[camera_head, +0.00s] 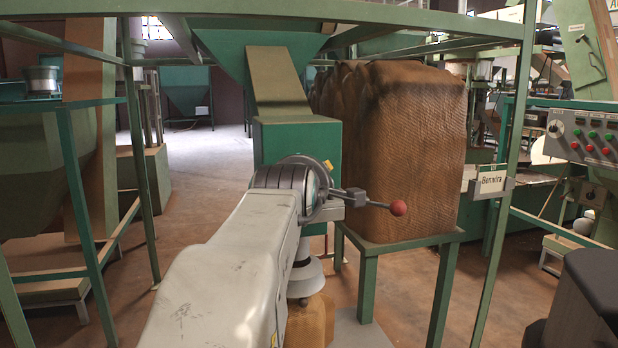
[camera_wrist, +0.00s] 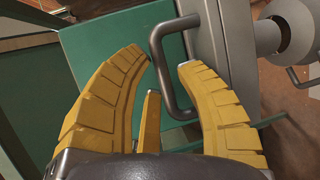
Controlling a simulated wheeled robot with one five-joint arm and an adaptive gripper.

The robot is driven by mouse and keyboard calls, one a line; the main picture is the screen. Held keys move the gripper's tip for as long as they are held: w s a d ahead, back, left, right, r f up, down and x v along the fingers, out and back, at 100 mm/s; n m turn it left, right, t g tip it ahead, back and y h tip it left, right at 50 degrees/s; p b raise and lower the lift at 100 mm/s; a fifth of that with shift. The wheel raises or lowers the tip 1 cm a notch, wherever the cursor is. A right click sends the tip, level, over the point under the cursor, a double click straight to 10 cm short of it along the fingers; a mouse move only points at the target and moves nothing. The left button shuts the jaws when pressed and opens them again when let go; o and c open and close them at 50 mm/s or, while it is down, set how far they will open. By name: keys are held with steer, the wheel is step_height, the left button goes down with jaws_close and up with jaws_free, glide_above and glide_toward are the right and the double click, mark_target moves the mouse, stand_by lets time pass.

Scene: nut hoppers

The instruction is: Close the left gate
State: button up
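In the wrist view, a dark U-shaped handle (camera_wrist: 165,70) stands in front of a green panel (camera_wrist: 95,50) and a grey metal plate. I cannot tell for certain that it belongs to the left gate. My gripper (camera_wrist: 164,60) is open, its yellow ribbed fingers spread with the handle's long bar between the tips. No firm grip on the bar shows, and contact is unclear.
A rod with a red ball knob (camera_head: 398,208) sticks out right of my arm's end. A large brown sack (camera_head: 410,150) stands on a green stand (camera_head: 400,247). Green frame posts rise on both sides. A control panel (camera_head: 590,138) is at right. Open floor shows at left.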

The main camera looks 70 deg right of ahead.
steer(key=v, duration=1.1)
stand_by(0.5)
